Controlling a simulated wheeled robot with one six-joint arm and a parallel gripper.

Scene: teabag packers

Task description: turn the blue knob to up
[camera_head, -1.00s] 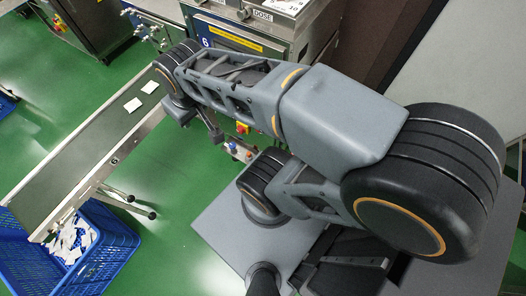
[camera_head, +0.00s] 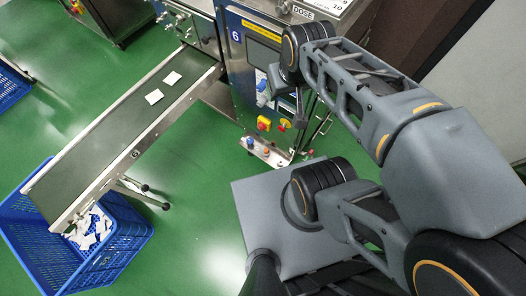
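A small blue knob (camera_head: 250,141) stands on a narrow metal ledge (camera_head: 272,160) low on the packing machine, beside an orange knob (camera_head: 267,151). It is too small to tell which way it points. Another blue part (camera_head: 262,86) shows higher up, right beside my arm's end; I cannot tell what it is. My gripper (camera_head: 299,121) is in front of the machine's face, above and right of the ledge, apart from the low blue knob. Its fingers are small and dark, and their opening cannot be made out. My wrist hides part of the machine panel.
A red and yellow switch (camera_head: 264,123) and another red and yellow button (camera_head: 285,124) are close to my gripper. A conveyor (camera_head: 110,150) with two white teabag packets runs left, above a blue crate (camera_head: 125,245). Green floor is clear between conveyor and my base.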

